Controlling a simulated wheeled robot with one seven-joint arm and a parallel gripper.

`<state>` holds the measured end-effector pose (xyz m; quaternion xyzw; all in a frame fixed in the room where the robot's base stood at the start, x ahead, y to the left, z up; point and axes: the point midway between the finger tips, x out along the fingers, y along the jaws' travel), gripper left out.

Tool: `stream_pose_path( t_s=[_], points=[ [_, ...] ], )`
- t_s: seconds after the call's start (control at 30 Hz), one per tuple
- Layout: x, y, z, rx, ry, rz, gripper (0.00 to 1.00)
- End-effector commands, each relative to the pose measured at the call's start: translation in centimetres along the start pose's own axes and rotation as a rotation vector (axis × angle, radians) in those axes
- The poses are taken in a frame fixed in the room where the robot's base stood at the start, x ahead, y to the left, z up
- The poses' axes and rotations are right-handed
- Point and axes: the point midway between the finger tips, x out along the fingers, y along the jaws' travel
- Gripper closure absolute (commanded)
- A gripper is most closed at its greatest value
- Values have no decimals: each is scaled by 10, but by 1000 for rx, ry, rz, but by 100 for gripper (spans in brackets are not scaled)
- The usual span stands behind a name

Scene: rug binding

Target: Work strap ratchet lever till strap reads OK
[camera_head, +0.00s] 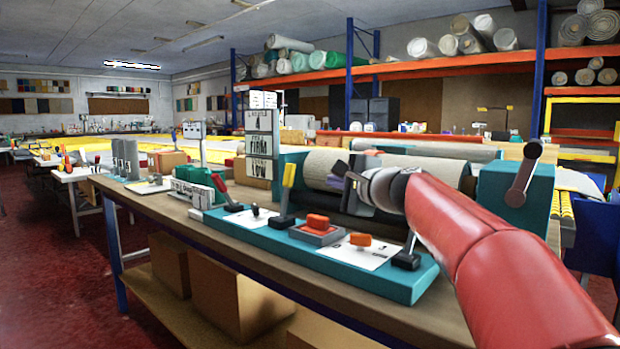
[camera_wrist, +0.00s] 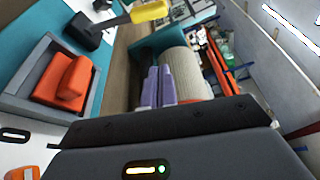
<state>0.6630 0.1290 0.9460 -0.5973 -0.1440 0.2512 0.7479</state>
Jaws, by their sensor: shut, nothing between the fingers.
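A yellow-handled lever (camera_head: 288,176) on a black base stands tilted on the teal panel (camera_head: 240,232) in the head view. It also shows in the wrist view, its yellow grip (camera_wrist: 149,11) near the top edge. No label names it as the strap ratchet lever. My gripper (camera_head: 348,180) is shut and empty, in front of the rolled rug and right of the lever, apart from it. Its purple fingers (camera_wrist: 159,87) lie side by side in the wrist view. A sign stack (camera_head: 259,148) behind the panel carries plates reading FIRM and LOW; its upper plate is unreadable. No strap is clearly visible.
A raised orange switch (camera_head: 317,221) sits in a grey housing, with an orange knob (camera_head: 360,239) and black-based levers nearby on the panel. The pale rug roll (camera_head: 420,170) lies in a teal machine behind. Cardboard boxes (camera_head: 230,300) fill the shelf below. Red floor is open at left.

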Motion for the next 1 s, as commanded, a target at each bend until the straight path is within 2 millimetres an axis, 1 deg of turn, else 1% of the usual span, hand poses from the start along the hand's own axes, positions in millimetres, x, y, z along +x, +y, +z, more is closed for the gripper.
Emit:
stream_pose_path(
  t_s=[0.17, 0.4, 0.57, 0.7, 0.8, 1.0],
  points=[
    [23, 0, 0, 1, -1, 4, 100],
    [72, -1, 1, 0, -2, 3, 100],
    [100, -1, 1, 0, -1, 3, 100],
    [91, 0, 21, -2, -2, 0, 100],
    [88, 0, 30, -2, -2, 1, 100],
    [85, 0, 38, -1, 0, 1, 100]
  ],
)
